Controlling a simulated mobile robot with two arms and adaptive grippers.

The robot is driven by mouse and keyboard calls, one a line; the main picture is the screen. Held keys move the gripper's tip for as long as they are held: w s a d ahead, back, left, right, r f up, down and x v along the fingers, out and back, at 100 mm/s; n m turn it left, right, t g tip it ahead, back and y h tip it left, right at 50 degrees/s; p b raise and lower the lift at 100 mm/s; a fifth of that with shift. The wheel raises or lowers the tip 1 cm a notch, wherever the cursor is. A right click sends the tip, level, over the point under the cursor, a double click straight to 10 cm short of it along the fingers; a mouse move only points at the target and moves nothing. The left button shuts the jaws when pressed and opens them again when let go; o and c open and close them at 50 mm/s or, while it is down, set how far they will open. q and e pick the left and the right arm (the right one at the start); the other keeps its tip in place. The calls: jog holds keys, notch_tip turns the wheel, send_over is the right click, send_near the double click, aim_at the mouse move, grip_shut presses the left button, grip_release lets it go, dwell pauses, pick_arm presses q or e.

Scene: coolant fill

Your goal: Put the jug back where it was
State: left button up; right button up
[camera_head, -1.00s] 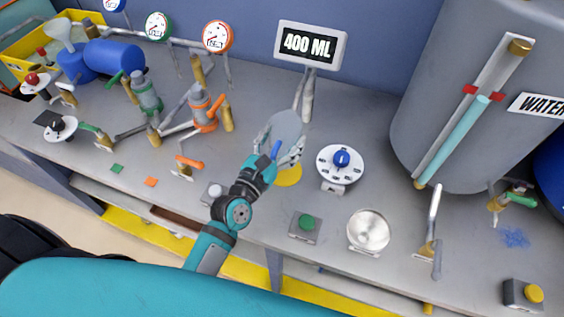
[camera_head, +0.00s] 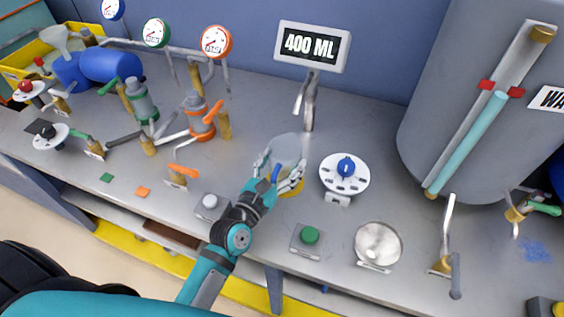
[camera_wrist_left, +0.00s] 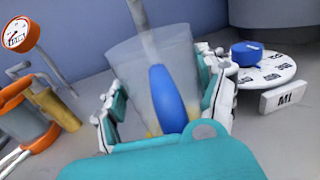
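The clear jug (camera_head: 288,150) with a blue handle is upright in front of the spout (camera_head: 310,98). My left gripper (camera_head: 281,179) has its fingers on both sides of the jug, shut on it. The wrist view shows the jug (camera_wrist_left: 137,75) between the fingers, its blue handle (camera_wrist_left: 167,98) facing me. A yellow round spot (camera_head: 293,188) on the bench shows just under the jug, partly hidden by the fingers. I cannot tell whether the jug's base touches it. My right gripper is not in view.
A display (camera_head: 312,46) reading 400 ML stands behind the jug. A dial with a blue knob (camera_head: 345,167) is close on the right. A green button (camera_head: 310,235) and a white button (camera_head: 209,201) are in front. Orange-handled valves (camera_head: 203,121) stand to the left, a large grey tank (camera_head: 430,110) to the right.

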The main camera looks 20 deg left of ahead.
pick_arm(q)
jog(key=o, duration=0.4)
jog(key=shift+r, duration=0.2)
jog(key=s, duration=0.3)
jog(key=s+a+b, duration=0.1)
jog(key=s, duration=0.3)
jog(key=s+a, duration=0.1)
jog(key=s, duration=0.2)
jog(key=shift+s+f+b, duration=0.1)
jog(key=shift+s+b, duration=0.2)
jog(key=shift+b, duration=0.1)
jog(key=shift+s, duration=0.6)
